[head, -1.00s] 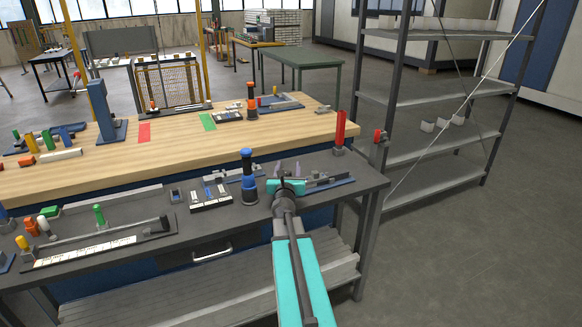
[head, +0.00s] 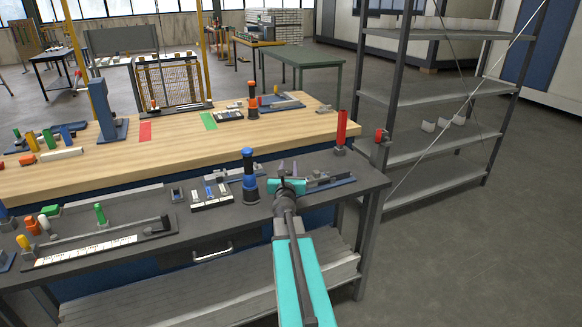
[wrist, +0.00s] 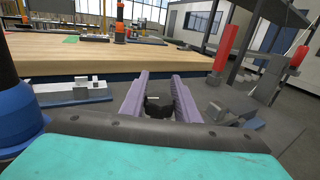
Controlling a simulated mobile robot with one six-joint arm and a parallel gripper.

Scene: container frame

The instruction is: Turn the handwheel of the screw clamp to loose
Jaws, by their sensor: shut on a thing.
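The screw clamp (head: 330,181) lies near the right end of the dark bench: a grey bar with small blocks on a blue base. My gripper (head: 287,168) is over its left end, hiding that part in the head view. In the wrist view my gripper (wrist: 158,92) has two purple fingers, one on each side of a small black part (wrist: 158,106). This part appears to be the clamp's handwheel, and the fingers are shut on it. Most of the wheel is hidden by the fingers and my wrist. How far it is turned cannot be told.
A blue and black cylinder (head: 249,178) stands close to the left of my gripper. A red post (head: 341,127) stands behind on the right. The wooden table (head: 180,147) is behind, and a grey shelf rack (head: 440,95) stands to the right.

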